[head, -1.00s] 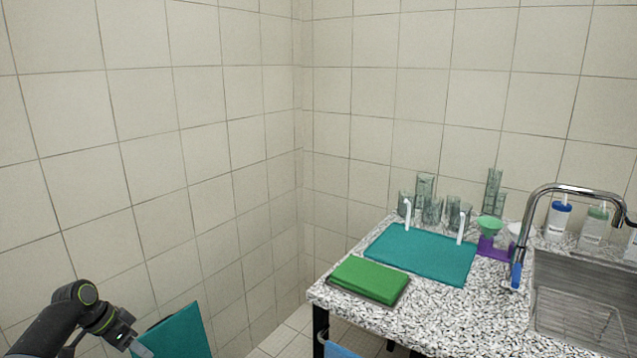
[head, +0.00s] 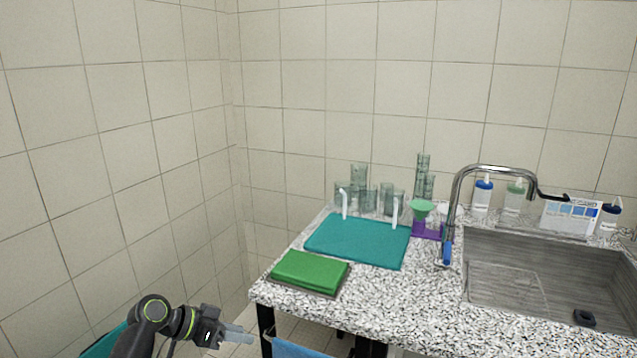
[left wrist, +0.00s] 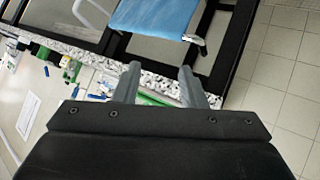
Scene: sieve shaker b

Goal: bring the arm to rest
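My left gripper (head: 238,334) is at the lower left of the head view, in front of and left of the counter's near left corner. In the left wrist view its two fingers (left wrist: 158,85) stand apart with nothing between them, so it is open and empty. My right gripper is in neither view.
The speckled counter (head: 390,311) holds a green cloth stack (head: 310,271), a teal mat (head: 358,241), glassware (head: 371,198), a green funnel (head: 423,209), a faucet (head: 455,205) and a sink (head: 510,285). A blue cloth (head: 295,349) hangs below the counter's edge. Tiled walls stand behind and left.

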